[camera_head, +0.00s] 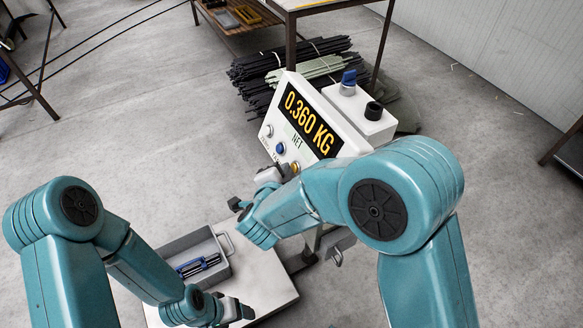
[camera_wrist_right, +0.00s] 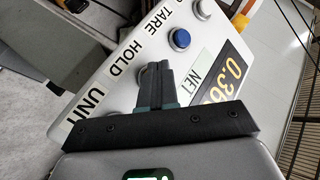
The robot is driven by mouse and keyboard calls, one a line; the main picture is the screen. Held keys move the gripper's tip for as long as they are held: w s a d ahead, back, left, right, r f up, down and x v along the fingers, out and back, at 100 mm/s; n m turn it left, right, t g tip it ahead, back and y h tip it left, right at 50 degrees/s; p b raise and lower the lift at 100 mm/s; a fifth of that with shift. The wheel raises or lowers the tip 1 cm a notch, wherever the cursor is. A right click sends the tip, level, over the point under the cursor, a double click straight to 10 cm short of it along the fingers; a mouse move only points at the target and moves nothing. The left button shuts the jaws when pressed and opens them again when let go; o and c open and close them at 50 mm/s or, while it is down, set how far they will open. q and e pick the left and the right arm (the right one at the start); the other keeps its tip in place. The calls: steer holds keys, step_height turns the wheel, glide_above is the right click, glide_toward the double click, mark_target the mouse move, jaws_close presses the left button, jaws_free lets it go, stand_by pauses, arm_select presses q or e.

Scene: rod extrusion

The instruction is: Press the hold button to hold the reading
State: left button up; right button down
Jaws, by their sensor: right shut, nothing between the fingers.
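The scale's tilted white panel (camera_head: 352,128) has a black display (camera_head: 307,121) reading 0.360 KG in amber, with NET under it. Below it are a silver button (camera_head: 269,130), a blue button (camera_head: 280,148) and an orange button (camera_head: 295,167). In the right wrist view the HOLD label (camera_wrist_right: 125,58) lies beside my fingertips; the button at that label is hidden behind them. My right gripper (camera_wrist_right: 155,70) is shut and empty, its tips at the panel by the orange button; contact cannot be told. My left gripper (camera_head: 238,309) is low over the platform, its opening unclear.
A grey bin (camera_head: 222,270) with dark rods stands on the scale's pale platform (camera_head: 268,287). A blue knob (camera_head: 349,77) and a black knob (camera_head: 373,110) sit on a white box behind the panel. Bundled rods (camera_head: 327,48) lie on the floor beyond.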

steer(key=shift+d+f, duration=0.1)
steer(key=shift+d, duration=0.1)
stand_by(0.4)
steer(key=shift+s+a+r+p, duration=0.15)
steer(key=shift+a+r+p, duration=0.05)
steer(key=shift+a, duration=0.2)
steer(key=shift+s+a+r+p, duration=0.1)
steer(key=shift+a+r+p, duration=0.1)
steer(key=shift+a, duration=0.2)
